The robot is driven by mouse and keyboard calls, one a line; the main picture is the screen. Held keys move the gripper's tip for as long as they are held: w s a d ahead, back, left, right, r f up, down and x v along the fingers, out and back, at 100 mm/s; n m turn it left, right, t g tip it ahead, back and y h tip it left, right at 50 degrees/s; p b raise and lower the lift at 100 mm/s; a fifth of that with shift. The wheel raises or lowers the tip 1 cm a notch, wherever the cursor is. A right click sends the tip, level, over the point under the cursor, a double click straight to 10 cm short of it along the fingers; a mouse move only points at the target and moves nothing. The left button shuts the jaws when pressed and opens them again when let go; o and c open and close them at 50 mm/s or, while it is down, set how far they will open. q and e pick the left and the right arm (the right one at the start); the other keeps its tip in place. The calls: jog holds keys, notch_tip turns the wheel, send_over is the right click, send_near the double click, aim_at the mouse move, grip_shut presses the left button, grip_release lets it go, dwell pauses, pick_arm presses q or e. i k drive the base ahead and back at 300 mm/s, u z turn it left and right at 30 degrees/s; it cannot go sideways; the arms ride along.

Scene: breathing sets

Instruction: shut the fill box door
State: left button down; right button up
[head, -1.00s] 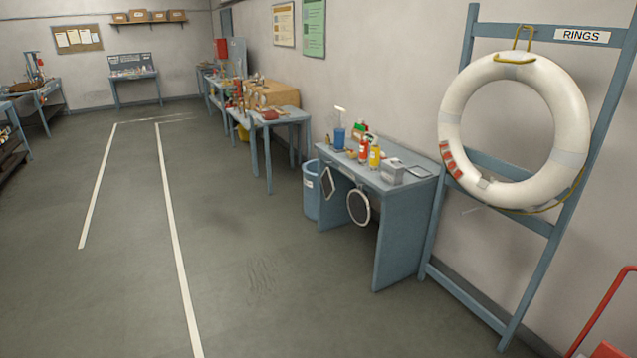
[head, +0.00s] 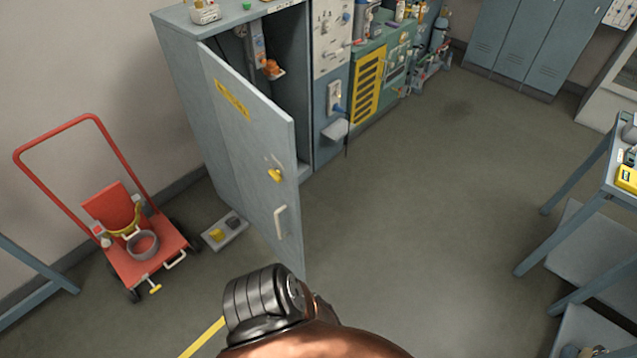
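The fill box (head: 180,75) is a tall grey-blue cabinet at upper left centre in the head view. Its door (head: 252,150) stands open, swung out toward me, with a yellow label near the top. A yellow latch or lock (head: 275,175) and a pale handle (head: 281,222) are on the door's face. The dark interior shows behind the door, with a small orange-brown item on a bracket inside. Part of my own arm, black and copper, rises at the bottom centre, in front of the door's lower end. Neither gripper is in view.
A red trolley (head: 150,262) stands left of the door. A small tray (head: 225,231) lies on the floor between them. A table (head: 590,200) is at the right edge. Floor right of the door is clear.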

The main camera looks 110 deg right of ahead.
aim_at(259, 138)
jog(key=z, duration=2.1)
